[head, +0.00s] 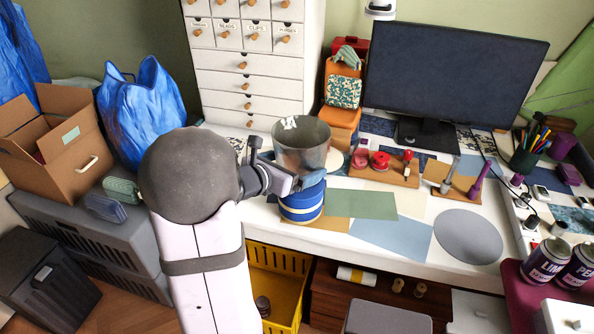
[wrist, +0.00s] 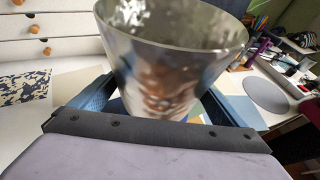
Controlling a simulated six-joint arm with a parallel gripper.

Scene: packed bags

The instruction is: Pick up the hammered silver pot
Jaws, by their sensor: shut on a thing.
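The hammered silver pot (head: 303,145) is a grey metal vessel with a wide open rim, and it stands about upright. In the wrist view the pot (wrist: 168,70) fills the space between the two blue fingers. My gripper (head: 303,176) is shut on it, reaching in from the left. The pot's lower part is hidden behind the gripper. A blue tin with a pale band (head: 302,207) shows just below the gripper and pot in the head view. I cannot tell whether the pot touches anything beneath it.
Flat green (head: 362,204) and blue-grey (head: 395,239) sheets and a grey disc (head: 468,237) lie to the right on the white desk. Wooden boards with stamps (head: 385,169) stand behind, before the monitor (head: 455,75). White drawers (head: 250,70) rise at the back left.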

